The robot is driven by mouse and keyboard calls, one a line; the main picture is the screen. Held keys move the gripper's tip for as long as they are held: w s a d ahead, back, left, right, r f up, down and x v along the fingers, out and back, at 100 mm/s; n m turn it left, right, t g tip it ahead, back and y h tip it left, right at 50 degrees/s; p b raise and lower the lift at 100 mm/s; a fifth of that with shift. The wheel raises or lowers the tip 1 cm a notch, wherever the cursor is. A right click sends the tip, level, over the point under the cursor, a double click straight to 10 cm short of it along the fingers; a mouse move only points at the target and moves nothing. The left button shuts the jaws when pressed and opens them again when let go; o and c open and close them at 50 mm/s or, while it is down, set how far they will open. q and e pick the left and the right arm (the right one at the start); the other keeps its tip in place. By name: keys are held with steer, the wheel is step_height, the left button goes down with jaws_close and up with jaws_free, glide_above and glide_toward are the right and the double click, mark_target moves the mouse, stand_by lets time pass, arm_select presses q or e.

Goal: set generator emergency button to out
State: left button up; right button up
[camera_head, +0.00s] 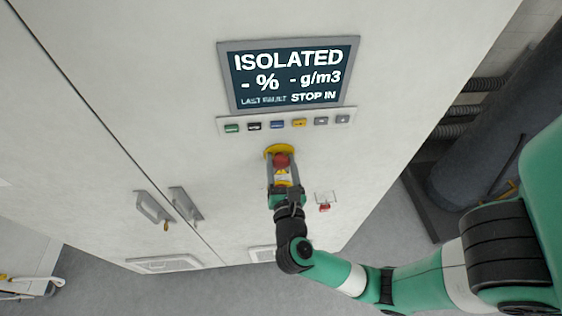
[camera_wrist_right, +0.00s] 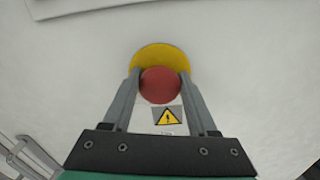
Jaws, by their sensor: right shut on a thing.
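The red emergency button (camera_head: 281,160) sits on a round yellow plate (camera_head: 271,151) on the white cabinet front, below the display. My right gripper (camera_head: 283,165) is shut on the button, one finger on each side of it. The right wrist view shows the red button head (camera_wrist_right: 160,85) between the grey fingers, with the yellow plate (camera_wrist_right: 160,54) behind it. The display (camera_head: 292,76) reads "ISOLATED", "- %", "- g/m3", and "STOP IN". My left gripper is not in view.
A row of small coloured buttons (camera_head: 286,123) runs under the display. A small red item (camera_head: 324,207) is on the cabinet to the right of my gripper. Two door handles (camera_head: 154,207) are at left. A warning label (camera_wrist_right: 167,116) is below the button.

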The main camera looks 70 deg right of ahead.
jaws_close()
steer(key=shift+s+a, duration=0.25)
steer(key=shift+a, duration=0.15)
steer(key=shift+s+a, duration=0.1)
steer(key=shift+a, duration=0.05)
steer(key=o, duration=1)
jaws_free()
